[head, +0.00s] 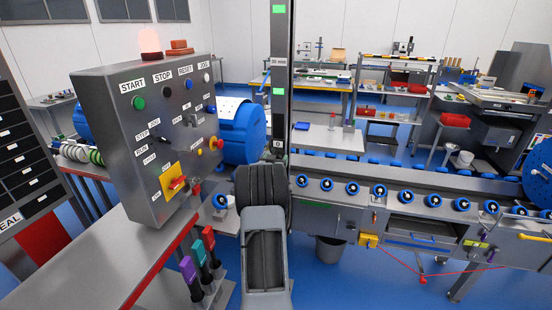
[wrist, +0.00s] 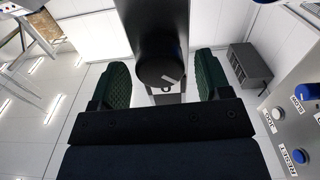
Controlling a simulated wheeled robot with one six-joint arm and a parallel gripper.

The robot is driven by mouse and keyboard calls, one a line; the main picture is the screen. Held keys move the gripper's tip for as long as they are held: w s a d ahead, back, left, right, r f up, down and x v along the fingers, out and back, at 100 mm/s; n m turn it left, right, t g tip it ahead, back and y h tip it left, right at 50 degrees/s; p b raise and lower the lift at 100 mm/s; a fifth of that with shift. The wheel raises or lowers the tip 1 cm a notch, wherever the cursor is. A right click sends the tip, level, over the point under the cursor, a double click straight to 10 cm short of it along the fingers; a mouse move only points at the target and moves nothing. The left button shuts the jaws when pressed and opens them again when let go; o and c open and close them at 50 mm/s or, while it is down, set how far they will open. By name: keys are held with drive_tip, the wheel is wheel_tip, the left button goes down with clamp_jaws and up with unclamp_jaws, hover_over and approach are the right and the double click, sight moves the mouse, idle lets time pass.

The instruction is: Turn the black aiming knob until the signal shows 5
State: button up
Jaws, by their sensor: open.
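The black aiming knob (wrist: 158,68) shows in the wrist view on the end of a dark upright column, with a small white mark on its face. My gripper (wrist: 163,84) is open, with one green padded finger on each side of the knob and a visible gap on both sides. In the head view the dark column (head: 279,60) stands behind my arm, with green lit patches and labels reading "30 mm" and "0". My arm hides the knob there. I cannot make out a signal number.
A grey control box (head: 150,140) with labelled buttons stands close on the left, on a red-edged bench (head: 110,255). A conveyor (head: 400,190) with blue rollers runs to the right. Purple, teal and red handled tools (head: 200,262) stand in front of the bench.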

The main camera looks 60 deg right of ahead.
drive_tip(key=shift+w+d, duration=0.1)
drive_tip(key=shift+d, duration=0.25)
drive_tip(key=shift+c, duration=0.5)
